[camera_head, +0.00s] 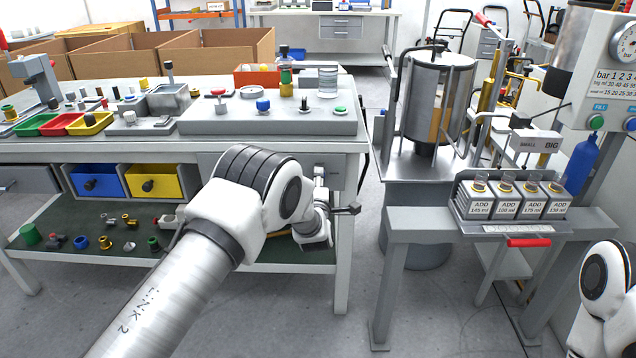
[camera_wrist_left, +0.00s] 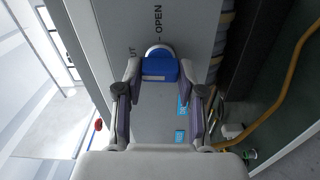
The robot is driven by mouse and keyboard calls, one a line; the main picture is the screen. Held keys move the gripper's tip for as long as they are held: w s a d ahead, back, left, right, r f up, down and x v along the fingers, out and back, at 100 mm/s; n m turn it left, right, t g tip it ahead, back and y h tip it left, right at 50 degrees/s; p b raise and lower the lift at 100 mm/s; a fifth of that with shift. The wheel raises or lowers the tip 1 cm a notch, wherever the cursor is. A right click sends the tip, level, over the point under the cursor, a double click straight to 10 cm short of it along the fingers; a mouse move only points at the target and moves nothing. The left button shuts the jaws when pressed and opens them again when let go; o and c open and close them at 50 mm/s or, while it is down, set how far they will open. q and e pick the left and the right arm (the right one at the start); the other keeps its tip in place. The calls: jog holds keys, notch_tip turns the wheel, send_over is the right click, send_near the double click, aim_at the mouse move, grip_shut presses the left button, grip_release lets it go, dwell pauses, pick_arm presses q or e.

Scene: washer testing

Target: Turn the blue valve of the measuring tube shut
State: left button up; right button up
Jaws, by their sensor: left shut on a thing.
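The blue valve (camera_wrist_left: 160,68) shows in the left wrist view, on a grey panel (camera_wrist_left: 120,35) marked "OPEN" and with a second word partly covered that ends in "UT". My left gripper (camera_wrist_left: 160,72) has its two fingers on either side of the blue handle and is shut on it. The handle lies across the picture between the fingertips. In the head view my left arm reaches to the right end of the workbench; its dark finger part (camera_head: 346,210) shows there, but the valve is hidden. The measuring tube cannot be made out. My right gripper is out of view.
To the right stand a steel tank (camera_head: 437,95), a metal stand with several "ADD" weights (camera_head: 505,195), and a gauge. A yellow hose (camera_wrist_left: 285,95) runs beside the panel.

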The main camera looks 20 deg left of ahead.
pick_arm(q)
jog(key=shift+n, duration=0.4)
jog(key=o, duration=1.1)
jog(key=shift+o, duration=0.2)
jog(key=v, duration=1.2)
